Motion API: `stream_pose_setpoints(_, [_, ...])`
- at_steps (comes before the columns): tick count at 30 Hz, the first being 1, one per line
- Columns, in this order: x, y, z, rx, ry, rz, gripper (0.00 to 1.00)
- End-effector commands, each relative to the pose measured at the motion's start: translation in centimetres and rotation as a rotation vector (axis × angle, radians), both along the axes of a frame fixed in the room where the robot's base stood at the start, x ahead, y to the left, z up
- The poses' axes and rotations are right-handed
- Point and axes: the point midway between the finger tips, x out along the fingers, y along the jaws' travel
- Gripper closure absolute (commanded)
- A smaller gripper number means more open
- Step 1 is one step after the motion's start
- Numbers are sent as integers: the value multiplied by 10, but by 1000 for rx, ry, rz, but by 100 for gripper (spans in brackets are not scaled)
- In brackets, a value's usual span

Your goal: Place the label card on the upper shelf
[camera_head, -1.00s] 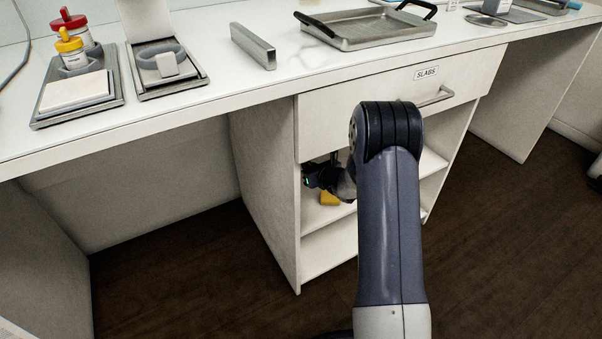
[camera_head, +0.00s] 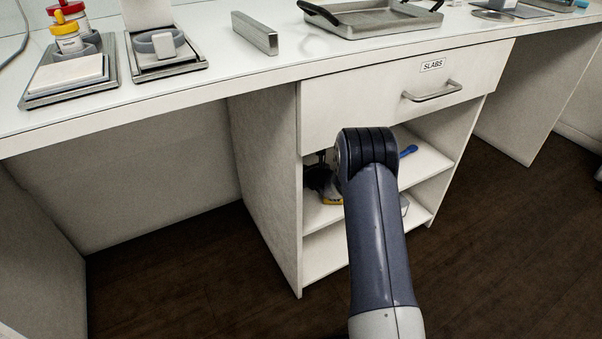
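The upper shelf (camera_head: 428,160) is the open compartment under the drawer marked SLABS. My gripper (camera_head: 322,183) is at the left part of this compartment, dark and mostly hidden behind my arm. I cannot see its fingertips or whether it holds anything. A small yellow thing with dark marks (camera_head: 333,200) shows just below the gripper, at the shelf's left. I cannot tell whether it touches the gripper. No label card can be made out for certain.
A blue-handled item (camera_head: 408,151) lies on the upper shelf's right. A grey object (camera_head: 404,205) shows partly on the lower shelf (camera_head: 325,252). The closed drawer (camera_head: 400,90) and its handle are above. The counter (camera_head: 215,80) holds trays, jars and a metal bar.

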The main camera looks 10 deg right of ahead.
Motion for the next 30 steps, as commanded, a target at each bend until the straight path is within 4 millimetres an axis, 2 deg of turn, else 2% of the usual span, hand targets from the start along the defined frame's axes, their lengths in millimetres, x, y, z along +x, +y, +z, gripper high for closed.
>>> stream_pose_setpoints(26, [0, 0, -11, 0, 1, 0, 100])
stream_pose_setpoints(27, [0, 0, -11, 0, 1, 0, 90])
stream_pose_setpoints(30, [0, 0, -11, 0, 1, 0, 82])
